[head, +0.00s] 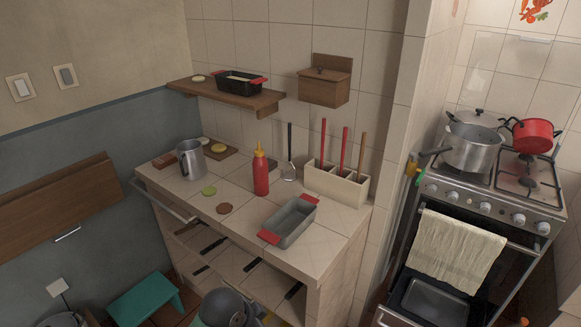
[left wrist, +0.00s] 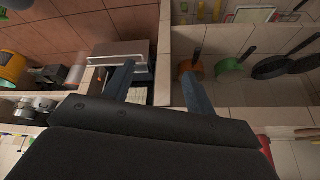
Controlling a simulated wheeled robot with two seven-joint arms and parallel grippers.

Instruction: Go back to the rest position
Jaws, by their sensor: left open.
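My left gripper (left wrist: 158,70) shows in the left wrist view. Its two blue-grey fingers are spread apart with nothing held between them. Behind the fingers are a pale tiled wall and a silver handle bar, apart from the fingers as far as I can tell. In the head view I cannot make out the left fingers. My right gripper is in neither view.
The tiled counter (head: 327,250) holds a grey loaf pan (head: 293,222), a red bottle (head: 261,174), a metal jug (head: 190,160) and a utensil holder (head: 337,185). A stove (head: 490,205) with pots stands right. A teal stool (head: 146,300) is at lower left. Pans (left wrist: 232,70) hang in the wrist view.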

